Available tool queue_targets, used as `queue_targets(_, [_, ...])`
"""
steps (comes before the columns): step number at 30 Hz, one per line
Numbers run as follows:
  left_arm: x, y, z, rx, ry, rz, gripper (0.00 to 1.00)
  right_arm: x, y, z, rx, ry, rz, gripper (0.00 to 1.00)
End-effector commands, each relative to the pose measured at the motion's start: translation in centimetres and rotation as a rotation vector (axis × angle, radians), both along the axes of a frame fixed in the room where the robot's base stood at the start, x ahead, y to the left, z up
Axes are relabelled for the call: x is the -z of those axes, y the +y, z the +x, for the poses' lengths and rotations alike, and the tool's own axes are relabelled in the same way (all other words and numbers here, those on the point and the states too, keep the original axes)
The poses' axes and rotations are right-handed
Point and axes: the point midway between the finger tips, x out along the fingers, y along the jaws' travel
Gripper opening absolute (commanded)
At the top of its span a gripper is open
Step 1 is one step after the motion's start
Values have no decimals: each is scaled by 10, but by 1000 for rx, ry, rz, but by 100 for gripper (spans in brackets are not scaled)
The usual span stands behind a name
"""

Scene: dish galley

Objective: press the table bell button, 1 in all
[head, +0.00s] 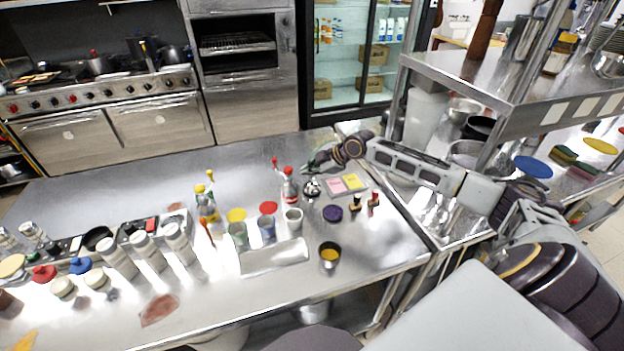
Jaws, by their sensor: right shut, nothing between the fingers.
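The table bell (312,189) looks like a small silver dome with dark parts. It stands on the steel counter (200,305), right of a red-capped bottle. My right arm reaches in from the right, and my right gripper (308,168) is shut and empty. Its fingertips appear just above the bell in the picture; I cannot tell whether they touch it. The bell's button is too small to make out. My left gripper is not in view.
The red-capped bottle (290,186) stands close left of the bell. A tray with pink and yellow pads (345,184) lies to its right. Cups, a purple lid (332,213) and a metal tray (272,258) are nearer.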

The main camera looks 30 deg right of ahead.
Motion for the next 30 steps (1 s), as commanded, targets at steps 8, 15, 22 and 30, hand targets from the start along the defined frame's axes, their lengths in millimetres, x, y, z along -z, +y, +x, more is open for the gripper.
queue_targets(8, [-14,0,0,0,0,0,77,-16,0,0,0,0,0,0])
queue_targets(15, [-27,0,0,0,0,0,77,-30,0,0,0,0,0,0])
queue_targets(22, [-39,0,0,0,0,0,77,-44,0,0,0,0,0,0])
queue_targets(30, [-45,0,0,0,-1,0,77,-51,0,0,0,0,0,0])
